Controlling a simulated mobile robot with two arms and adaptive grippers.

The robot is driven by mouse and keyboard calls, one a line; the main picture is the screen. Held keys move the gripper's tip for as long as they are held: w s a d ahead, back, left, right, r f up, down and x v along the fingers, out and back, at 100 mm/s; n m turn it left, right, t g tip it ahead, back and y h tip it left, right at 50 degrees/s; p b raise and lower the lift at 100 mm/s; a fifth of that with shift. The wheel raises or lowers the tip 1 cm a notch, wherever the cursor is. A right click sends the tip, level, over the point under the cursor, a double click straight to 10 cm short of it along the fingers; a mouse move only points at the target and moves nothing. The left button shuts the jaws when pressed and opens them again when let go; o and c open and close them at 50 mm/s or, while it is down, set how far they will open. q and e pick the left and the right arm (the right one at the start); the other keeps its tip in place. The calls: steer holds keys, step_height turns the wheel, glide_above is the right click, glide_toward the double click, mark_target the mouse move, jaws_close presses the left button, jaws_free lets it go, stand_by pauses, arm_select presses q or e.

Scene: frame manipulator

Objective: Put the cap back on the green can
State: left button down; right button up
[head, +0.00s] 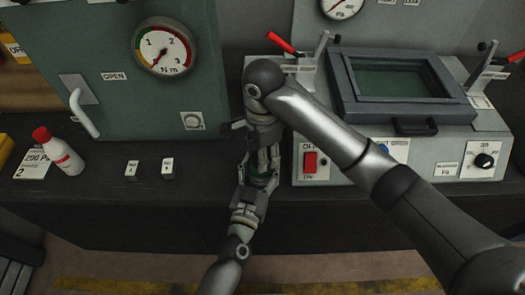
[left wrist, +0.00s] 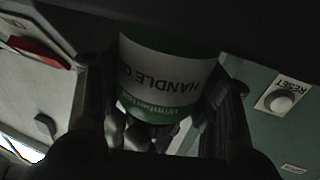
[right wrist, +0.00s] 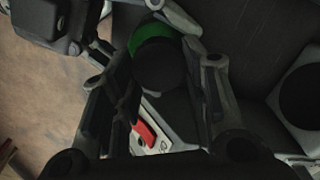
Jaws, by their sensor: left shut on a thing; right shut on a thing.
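The green can (head: 262,180) is mostly hidden between my two grippers in the head view. In the left wrist view the green can (left wrist: 160,75) has a white label reading "HANDLE C" and sits between the fingers of my left gripper (head: 252,190), which is shut on it. My right gripper (head: 264,158) is directly above the can, pointing down. In the right wrist view it is shut on a dark round cap (right wrist: 160,65), with the can's green body (right wrist: 152,32) right behind it. I cannot tell whether cap and can touch.
A white bottle with a red top (head: 60,152) stands on the dark bench at the left. A grey control box (head: 440,150) with a red switch (head: 310,162) is close to the right of the grippers. A green gauge panel (head: 130,95) stands behind.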

steer(key=o, duration=0.7)
steer(key=shift+r, duration=0.15)
step_height(320, 180, up, 12)
steer(key=shift+f, duration=0.1)
arm_select(q)
steer(key=shift+c, duration=2)
jaws_free()
steer(key=v, duration=1.2)
